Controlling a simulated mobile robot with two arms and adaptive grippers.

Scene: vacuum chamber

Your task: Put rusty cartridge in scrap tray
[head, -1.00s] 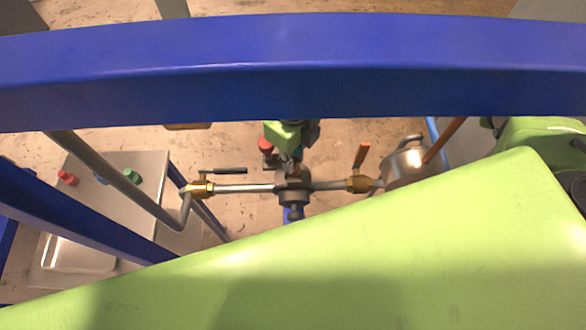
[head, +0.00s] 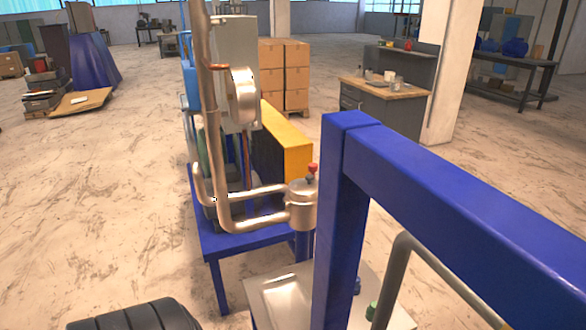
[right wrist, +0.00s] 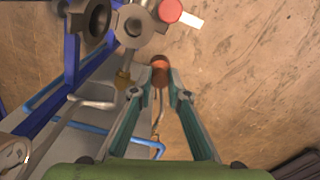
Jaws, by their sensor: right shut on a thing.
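In the right wrist view, my right gripper (right wrist: 160,88) is shut on a small rusty-brown round piece, the rusty cartridge (right wrist: 160,64). Its fingertips hold it from both sides, and its far part is hard to make out. It is over the floor, to the right of the grey pipe fittings. In the head view a steel tray (head: 272,298) with a raised rim sits low in front, partly cut off by the blue frame. I cannot tell if it is the scrap tray. My left gripper is not in view.
A blue frame (head: 345,210) crosses the head view at right. A blue stand (head: 235,240) carries steel pipes (head: 215,130). A black ridged object (head: 140,317) is partly cut off. Open floor lies left.

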